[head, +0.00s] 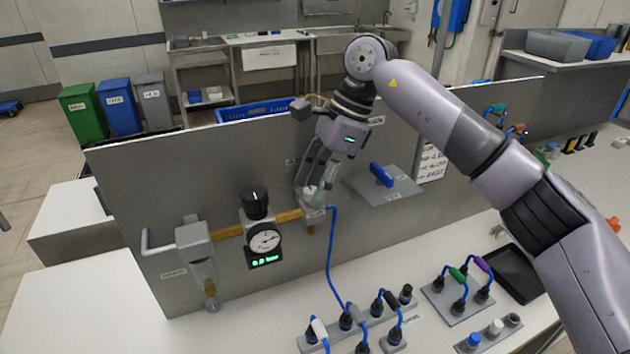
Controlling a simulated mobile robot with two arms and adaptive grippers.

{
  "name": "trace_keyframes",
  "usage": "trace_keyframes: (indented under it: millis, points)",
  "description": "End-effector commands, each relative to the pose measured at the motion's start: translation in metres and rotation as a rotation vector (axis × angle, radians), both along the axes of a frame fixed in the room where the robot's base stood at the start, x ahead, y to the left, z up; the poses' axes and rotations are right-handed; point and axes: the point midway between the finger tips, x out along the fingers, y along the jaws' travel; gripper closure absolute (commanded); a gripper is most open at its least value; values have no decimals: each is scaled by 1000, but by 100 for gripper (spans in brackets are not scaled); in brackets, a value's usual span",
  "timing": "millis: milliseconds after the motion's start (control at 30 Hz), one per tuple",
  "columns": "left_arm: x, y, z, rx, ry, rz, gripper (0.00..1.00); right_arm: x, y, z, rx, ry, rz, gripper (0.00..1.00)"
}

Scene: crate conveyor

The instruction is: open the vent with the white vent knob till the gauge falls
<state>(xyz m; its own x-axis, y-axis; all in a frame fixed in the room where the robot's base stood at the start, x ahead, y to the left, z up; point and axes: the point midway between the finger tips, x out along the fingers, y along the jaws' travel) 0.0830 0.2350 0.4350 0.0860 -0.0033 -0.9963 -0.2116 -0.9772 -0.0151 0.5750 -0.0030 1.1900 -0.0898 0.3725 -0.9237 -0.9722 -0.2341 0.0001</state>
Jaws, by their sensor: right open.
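The white vent knob (309,192) sits on the small grey vent block at the right end of the brass pipe. My right gripper (316,182) comes down over it from above with open fingers, one on either side. The fingers partly hide the knob, and I cannot tell whether they touch it. The round gauge (265,241) is on the pipe to the left; its green display seems to read 0.0 bar. A black knob (255,203) stands above the gauge. My left gripper is not in view.
A grey panel (400,240) stands behind the pipe. A blue hose (331,260) runs from the vent block down to a strip of plugs (360,325). A blue handle (381,175) on a grey plate is close to the right of my gripper. The front-left counter is clear.

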Motion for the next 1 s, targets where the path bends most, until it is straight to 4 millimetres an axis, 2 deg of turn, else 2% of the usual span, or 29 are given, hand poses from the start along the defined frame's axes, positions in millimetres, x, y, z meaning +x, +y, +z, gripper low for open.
trace_keyframes:
  millis: [167,800,1000]
  points:
    - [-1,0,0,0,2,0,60,0,0,0,0,0,0,56]
    - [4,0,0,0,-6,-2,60,0,0,0,0,0,0,99]
    - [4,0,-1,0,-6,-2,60,0,0,0,0,-1,-4,100]
